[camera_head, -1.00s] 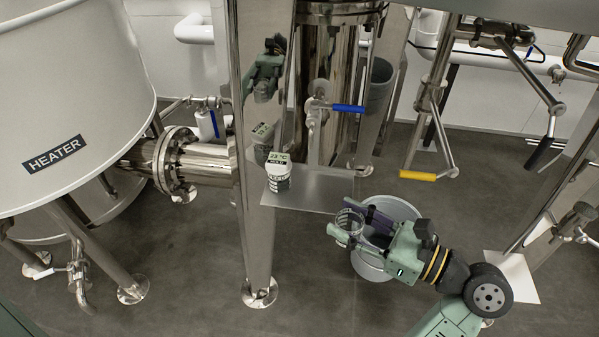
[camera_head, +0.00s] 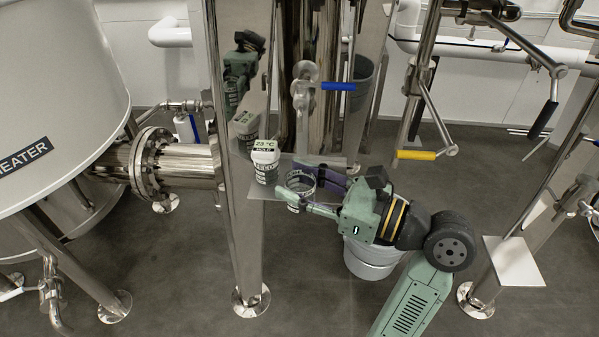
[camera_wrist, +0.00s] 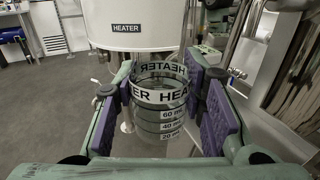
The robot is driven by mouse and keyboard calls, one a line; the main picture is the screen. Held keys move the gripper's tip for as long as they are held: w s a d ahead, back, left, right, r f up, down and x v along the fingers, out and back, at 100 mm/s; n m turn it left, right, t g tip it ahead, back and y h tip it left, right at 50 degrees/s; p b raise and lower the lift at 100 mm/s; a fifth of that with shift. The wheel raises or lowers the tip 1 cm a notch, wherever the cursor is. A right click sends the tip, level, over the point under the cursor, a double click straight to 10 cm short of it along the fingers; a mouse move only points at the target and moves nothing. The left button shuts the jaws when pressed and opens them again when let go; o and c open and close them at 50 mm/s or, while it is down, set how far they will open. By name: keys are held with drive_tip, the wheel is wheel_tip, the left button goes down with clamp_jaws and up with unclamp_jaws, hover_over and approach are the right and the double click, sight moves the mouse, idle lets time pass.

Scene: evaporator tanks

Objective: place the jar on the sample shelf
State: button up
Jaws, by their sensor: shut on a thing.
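The jar looks upright. In the head view it appears over or beside the right part of the sample shelf (camera_head: 262,191), a thin metal plate; I cannot tell whether its base touches the plate. The jar and fingers hide part of the shelf.
A thermometer unit reading 23 °C (camera_head: 265,163) stands on the shelf, left of the jar. A steel leg (camera_head: 236,240) rises at the shelf's left. A blue-handled valve (camera_head: 338,87) is behind and above. A grey bucket (camera_head: 369,262) sits below my gripper.

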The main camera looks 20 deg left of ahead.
drive_tip(key=w+a, duration=0.1)
drive_tip(key=w, duration=0.2)
drive_tip(key=w+a, duration=0.1)
drive_tip(key=w, duration=0.2)
drive_tip(key=w+a, duration=0.1)
drive_tip(key=w, duration=0.2)
drive_tip(key=shift+w+a+f+p, duration=0.25)
drive_tip(key=shift+a+f+p, duration=0.05)
drive_tip(key=shift+a, duration=0.05)
drive_tip(key=shift+f, duration=1.8)
drive_tip(key=shift+f, duration=0.1)
drive_tip(key=o, duration=1.3)
drive_tip(key=shift+d, duration=0.3)
drive_tip(key=d, duration=0.3)
drive_tip(key=s+d, duration=0.1)
drive_tip(key=d, duration=0.3)
drive_tip(key=d+b, duration=0.1)
drive_tip(key=d, duration=0.3)
drive_tip(key=shift+s+d, duration=0.15)
